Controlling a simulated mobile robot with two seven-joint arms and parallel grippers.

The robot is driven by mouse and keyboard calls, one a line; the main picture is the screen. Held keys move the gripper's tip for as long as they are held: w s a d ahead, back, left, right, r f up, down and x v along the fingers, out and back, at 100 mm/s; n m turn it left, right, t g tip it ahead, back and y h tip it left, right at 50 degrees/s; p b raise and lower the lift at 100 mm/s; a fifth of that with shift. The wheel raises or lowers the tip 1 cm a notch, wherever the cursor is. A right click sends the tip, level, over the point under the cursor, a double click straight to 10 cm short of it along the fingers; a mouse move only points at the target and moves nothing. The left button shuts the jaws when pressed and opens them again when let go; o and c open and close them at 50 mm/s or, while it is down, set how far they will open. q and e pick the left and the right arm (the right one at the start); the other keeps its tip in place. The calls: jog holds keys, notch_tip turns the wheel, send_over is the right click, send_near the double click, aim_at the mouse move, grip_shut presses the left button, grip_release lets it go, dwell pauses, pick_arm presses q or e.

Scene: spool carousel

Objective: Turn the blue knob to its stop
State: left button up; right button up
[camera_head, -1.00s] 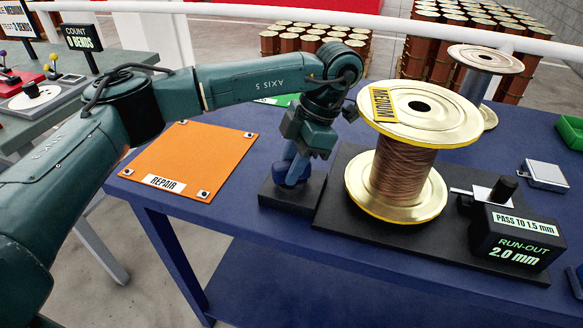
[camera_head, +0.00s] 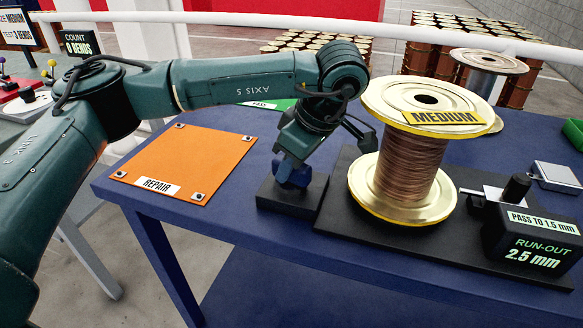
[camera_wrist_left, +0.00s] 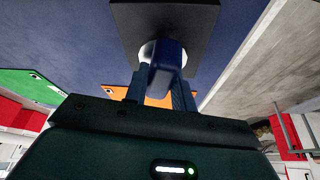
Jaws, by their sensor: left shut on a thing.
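The blue knob (camera_head: 299,177) sits on a black block at the left of the spool's dark base. In the left wrist view the knob (camera_wrist_left: 167,62) stands on a white round collar on a black plate. My left gripper (camera_head: 288,165) reaches it from above and is shut on it, hiding part of it. In the wrist view the gripper's fingers (camera_wrist_left: 162,92) lie on both sides of the knob. The copper-wound spool (camera_head: 408,165) with pale flanges stands upright right of the knob. Its yellow MEDIUM label faces the front right. My right gripper is out of view.
A gauge box (camera_head: 531,240) reads RUN-OUT 2.5 mm and PASS TO 1.5 mm, right of the spool. An orange REPAIR mat (camera_head: 188,160) lies left on the blue table (camera_head: 250,235). A green PASS mat (camera_head: 262,104) lies partly hidden behind my arm.

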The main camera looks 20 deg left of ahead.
pick_arm(q)
jog(key=shift+m, duration=0.6)
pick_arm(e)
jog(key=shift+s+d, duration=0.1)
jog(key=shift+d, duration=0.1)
pick_arm(q)
jog(key=shift+t+b, duration=0.3)
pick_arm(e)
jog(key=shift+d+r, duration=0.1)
pick_arm(q)
jog(key=o, duration=1)
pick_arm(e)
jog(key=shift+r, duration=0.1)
